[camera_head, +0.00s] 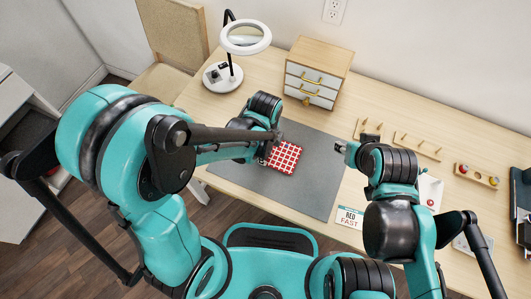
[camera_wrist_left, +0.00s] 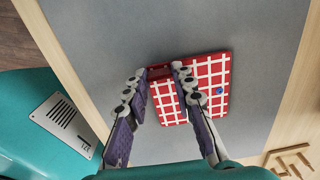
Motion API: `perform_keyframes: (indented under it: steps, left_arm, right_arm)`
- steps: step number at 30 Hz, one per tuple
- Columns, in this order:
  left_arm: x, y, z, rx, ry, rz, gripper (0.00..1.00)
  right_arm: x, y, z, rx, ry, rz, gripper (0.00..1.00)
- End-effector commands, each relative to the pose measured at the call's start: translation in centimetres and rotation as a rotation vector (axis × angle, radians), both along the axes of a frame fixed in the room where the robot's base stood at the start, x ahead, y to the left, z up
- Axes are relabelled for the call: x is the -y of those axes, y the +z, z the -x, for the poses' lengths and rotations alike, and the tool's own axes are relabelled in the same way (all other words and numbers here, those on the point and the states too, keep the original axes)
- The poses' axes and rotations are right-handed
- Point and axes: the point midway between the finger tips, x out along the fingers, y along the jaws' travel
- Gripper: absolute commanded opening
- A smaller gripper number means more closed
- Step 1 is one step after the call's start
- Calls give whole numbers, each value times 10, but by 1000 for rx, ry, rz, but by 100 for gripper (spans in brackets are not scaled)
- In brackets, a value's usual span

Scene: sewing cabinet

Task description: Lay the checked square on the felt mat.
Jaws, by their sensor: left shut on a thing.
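The checked square (camera_head: 286,157) is red with white lines and appears over the grey felt mat (camera_head: 310,192) in the head view. My left gripper (camera_head: 266,152) is shut on its left part. In the left wrist view, the fingers (camera_wrist_left: 160,75) pinch one side of the checked square (camera_wrist_left: 206,75), and a small blue dot shows on its face. I cannot tell whether the square touches the mat. My right gripper (camera_head: 341,148) is over the mat's right edge, apart from the square; its opening is too small to read.
A magnifier lamp (camera_head: 245,38) and a small drawer cabinet (camera_head: 317,75) stand at the back. Wooden racks (camera_head: 417,146) and a "RED FAST" card (camera_head: 349,217) lie right of the mat. The mat's front part is clear.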

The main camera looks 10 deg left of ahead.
Motion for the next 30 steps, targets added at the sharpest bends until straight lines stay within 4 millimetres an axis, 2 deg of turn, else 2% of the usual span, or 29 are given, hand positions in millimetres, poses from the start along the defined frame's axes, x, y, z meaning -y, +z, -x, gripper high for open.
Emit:
perform_keyframes:
  steps: [25, 26, 27, 28, 30]
  left_arm:
    - [0, -3, 0, 0, 0, 0, 6]
    - [0, -3, 0, 0, 0, 0, 27]
    - [0, -3, 0, 0, 0, 0, 38]
    - [0, -3, 0, 0, 0, 0, 46]
    - [0, -3, 0, 0, 0, 0, 49]
  right_arm:
    - [0, -3, 0, 0, 0, 0, 40]
    - [0, -3, 0, 0, 0, 0, 40]
    - [0, -3, 0, 0, 0, 0, 40]
    - [0, -3, 0, 0, 0, 0, 40]
    - [0, -3, 0, 0, 0, 0, 40]
